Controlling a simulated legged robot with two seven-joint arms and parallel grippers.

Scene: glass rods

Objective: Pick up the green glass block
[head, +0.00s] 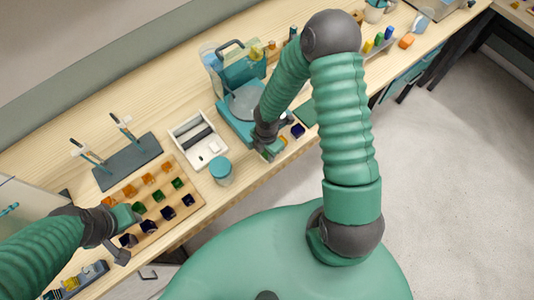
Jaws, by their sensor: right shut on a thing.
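My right gripper (270,150) is low over the front edge of the bench, beside the teal scale. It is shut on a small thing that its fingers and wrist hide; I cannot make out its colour. An orange block (283,140) and a dark blue block (298,130) sit just right of it. My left gripper (124,237) is open, over the front left part of a wooden tray (187,217). The tray holds rows of orange, green and dark blue glass blocks. Green blocks show in its middle row, one of them (158,196) near the centre.
A teal scale (235,128) with a round pan stands behind my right gripper. A dark rack (128,166) with upright rods is behind the tray. Bare bench lies behind.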

